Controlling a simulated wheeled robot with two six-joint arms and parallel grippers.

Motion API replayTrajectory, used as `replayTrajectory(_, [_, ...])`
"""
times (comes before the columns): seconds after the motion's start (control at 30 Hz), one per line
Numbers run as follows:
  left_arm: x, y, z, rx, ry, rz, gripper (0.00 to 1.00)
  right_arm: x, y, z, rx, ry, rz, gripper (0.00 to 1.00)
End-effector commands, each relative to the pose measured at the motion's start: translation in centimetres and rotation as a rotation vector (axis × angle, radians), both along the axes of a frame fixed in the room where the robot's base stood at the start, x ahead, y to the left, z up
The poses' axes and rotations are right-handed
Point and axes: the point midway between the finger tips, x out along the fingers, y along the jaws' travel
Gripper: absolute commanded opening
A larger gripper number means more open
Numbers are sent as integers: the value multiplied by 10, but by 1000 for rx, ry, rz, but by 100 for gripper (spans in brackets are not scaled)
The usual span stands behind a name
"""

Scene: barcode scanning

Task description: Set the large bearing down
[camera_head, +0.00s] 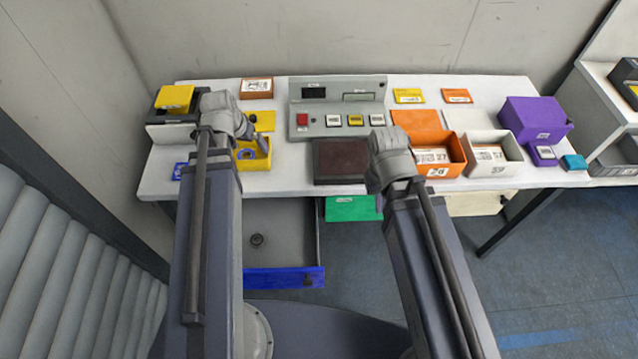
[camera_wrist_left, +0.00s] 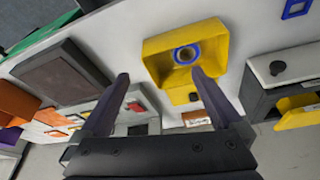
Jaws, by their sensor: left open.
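A round part with a blue rim, which looks like the large bearing, lies in the yellow bin (camera_head: 253,163). In the left wrist view the bearing (camera_wrist_left: 187,54) rests inside the yellow bin (camera_wrist_left: 155,47). My left gripper (camera_wrist_left: 164,77) is open, its fingers spread and empty, with the bearing showing near its right finger, apart from it. In the head view the left arm covers part of the bin. My right gripper (camera_head: 379,197) is over the table's front edge, mostly hidden by its own wrist.
A dark brown pad (camera_head: 341,160) lies in the table's middle, before a grey panel (camera_head: 318,120) with buttons. Orange (camera_head: 455,150) and white (camera_head: 510,150) bins stand to the right. A blue-fronted drawer (camera_head: 284,278) is open below, with a small dark round part (camera_head: 257,240) inside.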

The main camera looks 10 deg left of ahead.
Motion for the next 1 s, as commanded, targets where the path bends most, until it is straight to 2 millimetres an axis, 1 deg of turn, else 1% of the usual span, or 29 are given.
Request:
replayTrajectory(0.03, [-3, -31, -2, -1, 31, -41, 100, 0, 0, 0, 0, 0, 0, 0])
replayTrajectory(0.07, [-6, -48, -3, -1, 53, -61, 100, 0, 0, 0, 0, 0, 0, 0])
replayTrajectory(0.1, [-11, -72, -5, 2, 85, -87, 100, 0, 0, 0, 0, 0, 0, 0])
replayTrajectory(0.17, [-20, -105, -7, 13, 132, -126, 100, 0, 0, 0, 0, 0, 0, 0])
replayTrajectory(0.2, [-28, -125, -9, 21, 161, -149, 100, 0, 0, 0, 0, 0, 0, 0])
replayTrajectory(0.3, [-49, -171, -11, 53, 230, -202, 100, 0, 0, 0, 0, 0, 0, 0])
replayTrajectory(0.4, [-70, -206, -11, 90, 285, -243, 100, 0, 0, 0, 0, 0, 0, 0])
replayTrajectory(0.43, [-77, -214, -11, 100, 299, -254, 100, 0, 0, 0, 0, 0, 0, 0])
replayTrajectory(0.5, [-89, -230, -11, 124, 325, -271, 100, 0, 0, 0, 0, 0, 0, 0])
replayTrajectory(0.63, [-104, -247, -11, 156, 354, -291, 100, 0, 0, 0, 0, 0, 0, 0])
replayTrajectory(0.73, [-109, -253, -10, 169, 363, -298, 100, 0, 0, 0, 0, 0, 0, 0])
replayTrajectory(1.0, [-110, -254, -10, 171, 366, -297, 100, 0, 0, 0, 0, 0, 0, 0])
